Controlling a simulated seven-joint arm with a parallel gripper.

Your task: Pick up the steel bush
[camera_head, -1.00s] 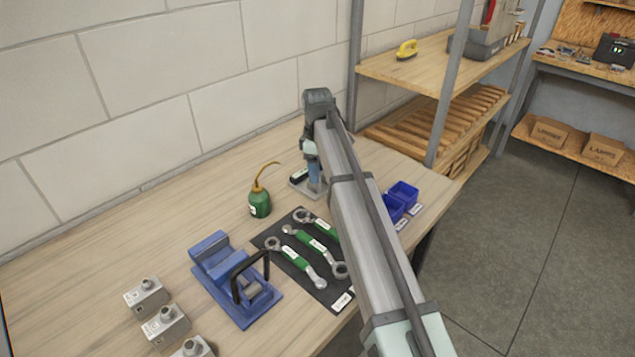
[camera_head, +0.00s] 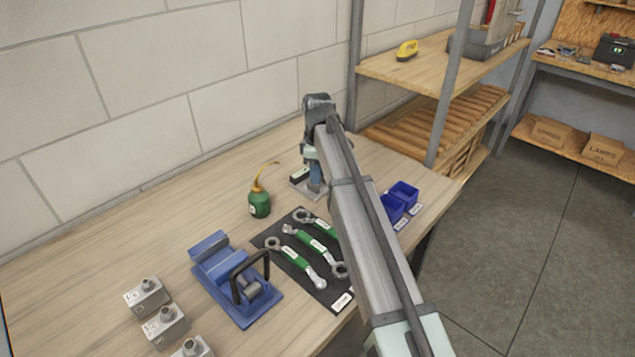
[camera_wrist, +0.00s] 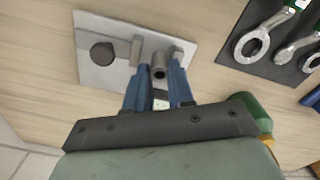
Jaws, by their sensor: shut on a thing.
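In the wrist view, a grey hollow steel bush (camera_wrist: 158,70) sits between the blue fingers of my gripper (camera_wrist: 159,78), which is shut on it. The bush's open end faces the camera. Beyond it lies a pale plate (camera_wrist: 97,27) with a black disc (camera_wrist: 102,54) and grey cylindrical shapes beside the fingertips. Whether the bush touches the plate cannot be told. In the head view, my gripper (camera_head: 315,175) points down over the plate (camera_head: 298,186) near the wall, and the bush is hidden there.
A green oil can (camera_head: 260,204) stands left of my gripper. Spanners on a black mat (camera_head: 272,240), a blue vise (camera_head: 235,280) and several grey blocks (camera_head: 147,295) are nearer. Blue bins (camera_head: 403,194) lie to the right. The bench between oil can and wall is clear.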

